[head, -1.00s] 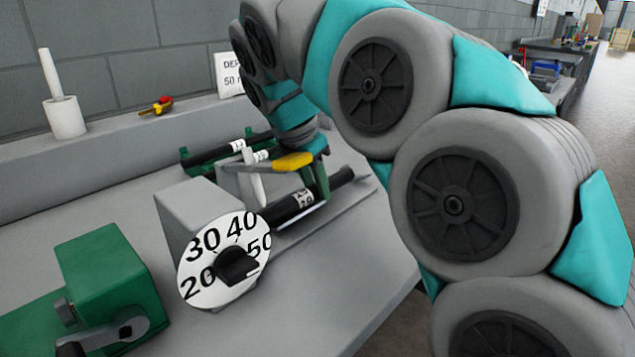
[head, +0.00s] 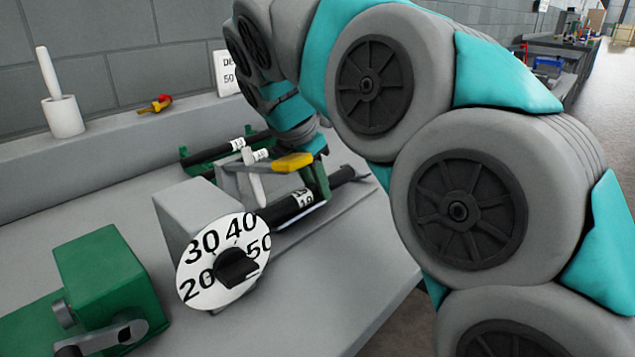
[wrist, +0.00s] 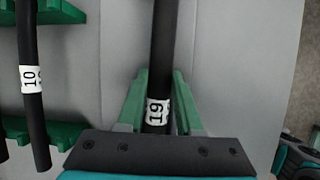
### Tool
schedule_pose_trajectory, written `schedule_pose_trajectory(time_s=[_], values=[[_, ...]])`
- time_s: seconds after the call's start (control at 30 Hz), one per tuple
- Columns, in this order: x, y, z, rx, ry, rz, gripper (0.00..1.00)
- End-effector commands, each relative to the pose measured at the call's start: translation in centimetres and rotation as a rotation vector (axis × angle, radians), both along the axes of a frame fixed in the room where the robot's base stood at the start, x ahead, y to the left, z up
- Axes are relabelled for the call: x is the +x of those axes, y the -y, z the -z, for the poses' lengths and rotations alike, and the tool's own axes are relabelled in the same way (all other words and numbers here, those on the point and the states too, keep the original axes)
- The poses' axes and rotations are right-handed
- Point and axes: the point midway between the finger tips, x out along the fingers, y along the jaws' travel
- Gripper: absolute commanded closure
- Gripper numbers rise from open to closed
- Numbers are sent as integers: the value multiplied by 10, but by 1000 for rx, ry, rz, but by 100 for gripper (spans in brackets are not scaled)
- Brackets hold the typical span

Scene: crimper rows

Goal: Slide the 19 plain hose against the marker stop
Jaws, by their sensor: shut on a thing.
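The 19 hose (wrist: 161,45) is a plain black tube with a white label reading 19. In the head view the same black hose (head: 278,209) lies low beside the dial box, its near end close to the box. My gripper (wrist: 157,85) is shut on the hose, its green fingers on either side near the label; in the head view my gripper (head: 317,182) is partly hidden by my arm. A grey bar with a yellow end (head: 293,161) and a white upright rod (head: 254,175) stand close by. I cannot tell which part is the marker stop.
A grey box with a white numbered dial (head: 224,262) stands in front. A green crank device (head: 100,275) is at lower left. Other black hoses rest on a green rack (head: 190,161) behind; the 10 hose (wrist: 28,45) hangs close at left in the wrist view.

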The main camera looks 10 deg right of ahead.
Motion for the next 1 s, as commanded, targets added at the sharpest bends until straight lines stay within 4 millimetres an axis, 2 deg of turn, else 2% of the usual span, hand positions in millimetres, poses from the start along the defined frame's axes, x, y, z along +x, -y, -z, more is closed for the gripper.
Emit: schedule_pose_trajectory(time_s=[0.03, 0.07, 0.33, 0.47, 0.8, 1.0], values=[[-6, -8, 3, 16, -16, -8, 100], [-6, -8, 3, 16, -17, -9, 62], [-6, -9, 1, 15, -17, -8, 32], [-8, -10, -7, 13, -15, -6, 31], [-14, -16, -51, 10, -2, 1, 31], [-17, -18, -68, 4, -2, 5, 31]])
